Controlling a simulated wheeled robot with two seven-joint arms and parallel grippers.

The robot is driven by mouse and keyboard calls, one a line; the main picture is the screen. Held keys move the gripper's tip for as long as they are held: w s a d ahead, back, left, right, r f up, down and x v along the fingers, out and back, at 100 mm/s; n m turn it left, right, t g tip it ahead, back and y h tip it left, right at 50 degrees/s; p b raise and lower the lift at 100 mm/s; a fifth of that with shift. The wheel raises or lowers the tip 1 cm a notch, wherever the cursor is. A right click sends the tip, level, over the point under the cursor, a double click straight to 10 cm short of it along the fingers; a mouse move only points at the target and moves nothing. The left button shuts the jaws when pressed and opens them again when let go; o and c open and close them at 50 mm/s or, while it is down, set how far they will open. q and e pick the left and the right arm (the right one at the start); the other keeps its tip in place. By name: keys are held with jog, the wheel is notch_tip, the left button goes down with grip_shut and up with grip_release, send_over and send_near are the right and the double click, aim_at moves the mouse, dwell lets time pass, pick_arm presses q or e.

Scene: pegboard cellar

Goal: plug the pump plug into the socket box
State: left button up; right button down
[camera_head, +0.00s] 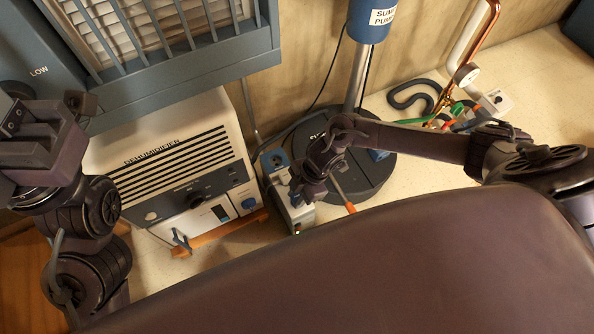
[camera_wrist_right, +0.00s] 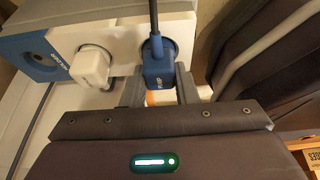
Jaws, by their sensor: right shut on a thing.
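The socket box (camera_head: 299,215) is a long white box with a blue end, on the floor beside the dehumidifier. It also shows in the wrist view (camera_wrist_right: 122,27). My right gripper (camera_head: 297,194) is over it, shut on the blue pump plug (camera_wrist_right: 157,72), marked PUMP, with a dark cord going up. The plug is at a dark round socket in the box; how deep it sits cannot be told. A white plug (camera_wrist_right: 93,68) sits in the neighbouring socket to its left. My left gripper (camera_head: 38,140) is at the far left, away from the box; its jaws are unclear.
The dehumidifier (camera_head: 175,160) stands close left of the box. The sump pump's blue head (camera_head: 371,20) stands on a pole over a round dark base (camera_head: 370,185) right of the box. Hoses and a copper pipe (camera_head: 480,30) are at the right.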

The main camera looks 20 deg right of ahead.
jog(key=shift+f, duration=0.4)
jog(key=shift+r, duration=0.1)
dwell(1.1)
jog(key=c, duration=0.6)
grip_release()
